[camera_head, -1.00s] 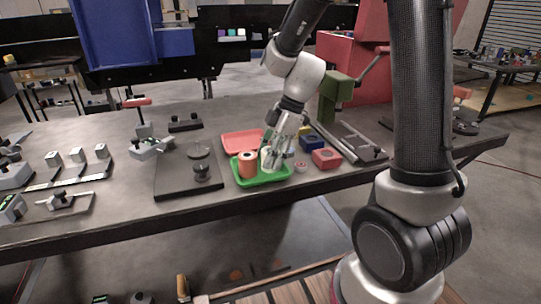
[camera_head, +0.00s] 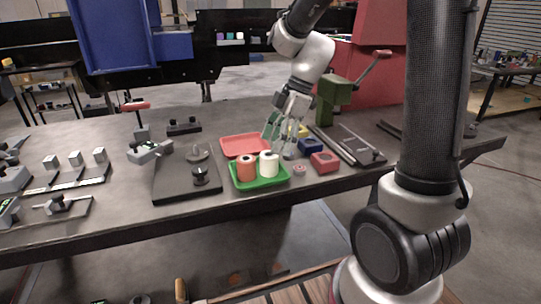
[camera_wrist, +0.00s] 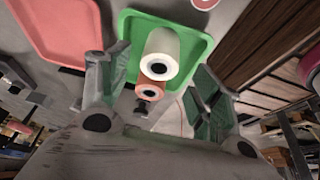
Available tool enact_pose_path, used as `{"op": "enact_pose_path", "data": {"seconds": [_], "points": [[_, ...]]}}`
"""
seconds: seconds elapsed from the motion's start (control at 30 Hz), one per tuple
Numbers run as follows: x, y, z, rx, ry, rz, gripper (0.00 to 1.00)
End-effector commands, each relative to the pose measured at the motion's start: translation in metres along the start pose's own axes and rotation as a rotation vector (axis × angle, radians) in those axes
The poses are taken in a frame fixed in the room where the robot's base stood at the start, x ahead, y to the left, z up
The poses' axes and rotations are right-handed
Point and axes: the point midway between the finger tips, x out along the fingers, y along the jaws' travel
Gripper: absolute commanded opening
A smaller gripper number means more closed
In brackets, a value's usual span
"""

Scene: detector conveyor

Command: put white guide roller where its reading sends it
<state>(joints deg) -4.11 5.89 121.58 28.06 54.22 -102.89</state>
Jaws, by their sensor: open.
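The white guide roller (camera_head: 269,164) stands upright in the green tray (camera_head: 262,183), to the right of an orange roller (camera_head: 246,167). My gripper (camera_head: 283,142) is open and empty, above and just behind the tray's right part, apart from the white roller. In the wrist view the white roller (camera_wrist: 161,54) lies ahead between the open fingers of my gripper (camera_wrist: 152,92), with the orange roller (camera_wrist: 151,88) beside it. The red tray (camera_head: 245,145) lies directly behind the green one and looks empty.
A dark plate with round knobs (camera_head: 186,181) lies to the left. A green press (camera_head: 335,95) stands behind right.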

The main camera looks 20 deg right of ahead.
Motion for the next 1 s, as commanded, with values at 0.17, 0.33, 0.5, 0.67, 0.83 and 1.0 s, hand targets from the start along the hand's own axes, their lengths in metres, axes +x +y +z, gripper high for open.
{"op": "enact_pose_path", "data": {"seconds": [0.17,0.33,0.5,0.67,0.83,1.0], "points": [[-0.038,0.001,0.000,0.000,0.000,0.004,0.64],[-0.057,0.001,0.000,0.000,0.000,0.001,0.64],[-0.064,-0.003,0.001,0.019,-0.006,0.004,0.64],[-0.088,-0.037,0.010,0.246,-0.061,0.071,0.64],[-0.120,-0.105,0.035,0.725,-0.119,0.247,0.64],[-0.134,-0.159,0.061,1.161,-0.089,0.446,0.64]]}}
